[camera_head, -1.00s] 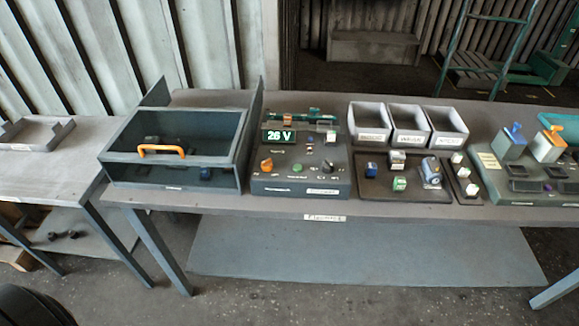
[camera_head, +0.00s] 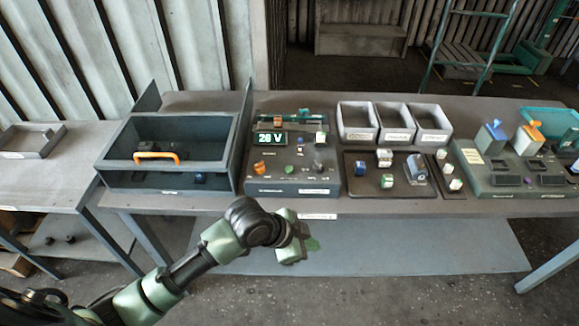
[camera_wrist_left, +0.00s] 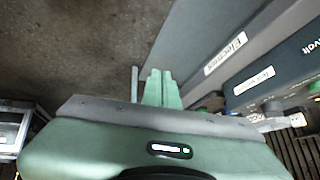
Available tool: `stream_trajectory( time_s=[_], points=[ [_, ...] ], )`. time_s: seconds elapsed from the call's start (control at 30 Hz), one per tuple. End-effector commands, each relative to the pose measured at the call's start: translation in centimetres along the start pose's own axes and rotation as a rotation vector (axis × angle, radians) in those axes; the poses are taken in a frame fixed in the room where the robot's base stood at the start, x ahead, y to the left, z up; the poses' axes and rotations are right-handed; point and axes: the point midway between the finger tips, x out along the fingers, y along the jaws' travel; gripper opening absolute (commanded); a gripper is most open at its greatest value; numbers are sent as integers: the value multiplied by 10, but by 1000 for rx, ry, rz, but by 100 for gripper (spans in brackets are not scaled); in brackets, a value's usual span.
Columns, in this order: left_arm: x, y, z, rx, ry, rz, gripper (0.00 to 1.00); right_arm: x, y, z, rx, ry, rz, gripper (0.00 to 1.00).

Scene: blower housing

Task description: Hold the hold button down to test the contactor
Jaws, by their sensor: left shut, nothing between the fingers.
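The dark control box (camera_head: 300,178) stands on the bench with a lit display (camera_head: 272,138) that appears to read 26 V. It has an orange knob (camera_head: 259,167), a green button (camera_head: 288,169) and a dark knob (camera_head: 317,167) on its front. I cannot read which control is the hold button. My left gripper (camera_head: 312,245) is below and in front of the bench edge, apart from the box. Its green fingers (camera_wrist_left: 161,88) are together and empty in the left wrist view, where part of the box (camera_wrist_left: 285,75) shows at right. My right gripper is not in view.
Left of the box is an open-topped case (camera_head: 115,180) with an orange handle (camera_head: 156,156). To the right are grey bins (camera_head: 357,135), a dark board (camera_head: 350,185) with small blocks, and a green-grey panel (camera_head: 500,185). The bench edge (camera_head: 230,202) lies between gripper and box.

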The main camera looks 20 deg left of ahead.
Motion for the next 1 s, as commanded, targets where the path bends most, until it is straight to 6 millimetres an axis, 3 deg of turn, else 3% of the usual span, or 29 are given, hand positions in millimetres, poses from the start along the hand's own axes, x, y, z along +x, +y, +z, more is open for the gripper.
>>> stream_trajectory(
  time_s=[0.03, 0.27, 0.4, 0.6, 0.8, 1.0],
  points=[
    [1, -20, -8, 65, 8, -2, 0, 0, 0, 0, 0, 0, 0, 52],
    [-5, -106, -31, 272, 43, -16, 0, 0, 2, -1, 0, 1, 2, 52],
    [-25, -171, -38, 340, 52, -68, 0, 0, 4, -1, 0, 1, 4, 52],
    [-59, -239, -44, 378, 65, -147, 0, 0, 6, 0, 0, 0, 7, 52],
    [-77, -269, -45, 388, 70, -187, 0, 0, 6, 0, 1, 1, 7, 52],
    [-80, -273, -46, 389, 73, -194, 0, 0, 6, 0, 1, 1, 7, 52]
  ],
)
